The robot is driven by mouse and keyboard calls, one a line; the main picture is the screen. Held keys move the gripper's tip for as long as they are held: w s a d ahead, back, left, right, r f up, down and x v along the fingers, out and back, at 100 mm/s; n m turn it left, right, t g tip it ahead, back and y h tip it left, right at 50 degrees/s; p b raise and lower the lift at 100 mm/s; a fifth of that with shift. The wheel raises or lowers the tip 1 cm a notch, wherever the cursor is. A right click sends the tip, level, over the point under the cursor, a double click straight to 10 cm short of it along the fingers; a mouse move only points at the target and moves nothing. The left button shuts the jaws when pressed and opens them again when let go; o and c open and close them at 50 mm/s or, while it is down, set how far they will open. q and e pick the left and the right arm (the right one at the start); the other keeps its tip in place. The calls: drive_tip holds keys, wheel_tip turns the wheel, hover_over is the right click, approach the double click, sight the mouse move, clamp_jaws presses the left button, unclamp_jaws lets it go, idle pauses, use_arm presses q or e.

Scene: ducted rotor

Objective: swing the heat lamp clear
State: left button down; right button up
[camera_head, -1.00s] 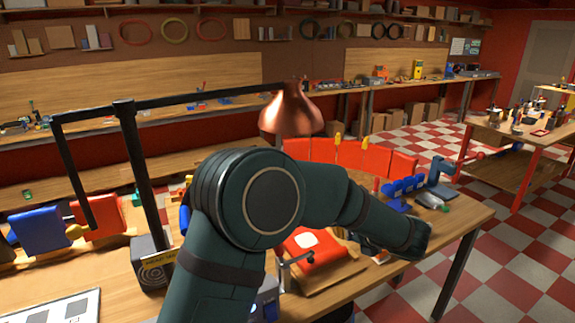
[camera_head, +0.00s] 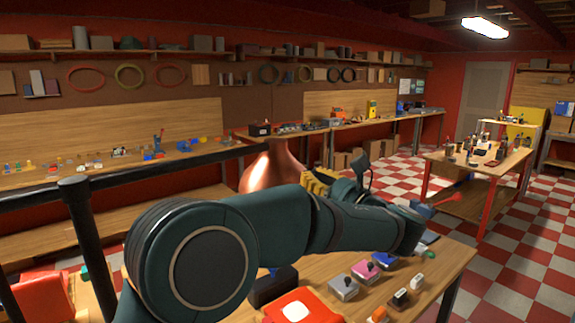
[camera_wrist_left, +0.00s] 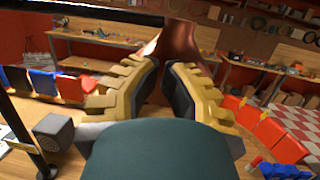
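The heat lamp's copper shade (camera_head: 268,168) hangs at the end of a black bar (camera_head: 165,172), carried by a black post (camera_head: 80,230) at left. The shade's lower part is hidden behind my left arm in the head view. My left gripper (camera_head: 312,186), with yellow fingers, is just right of the shade. In the left wrist view, the fingers (camera_wrist_left: 161,75) are apart, pointing at the copper shade (camera_wrist_left: 176,42), which shows beyond and between their tips. I cannot tell whether they touch it. My right gripper is not in view.
The bench (camera_head: 455,262) below holds a red block with a white top (camera_head: 293,308) and several small switch-like parts (camera_head: 365,270). A red panel (camera_head: 45,298) stands at left. In the left wrist view, a grey box (camera_wrist_left: 52,130) stands by the post.

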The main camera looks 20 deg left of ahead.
sight(272, 165)
use_arm(q)
drive_tip(key=p+x, duration=0.1)
drive_tip(key=x, duration=1.2)
drive_tip(key=shift+a+p, duration=0.15)
drive_tip(key=shift+p, duration=0.15)
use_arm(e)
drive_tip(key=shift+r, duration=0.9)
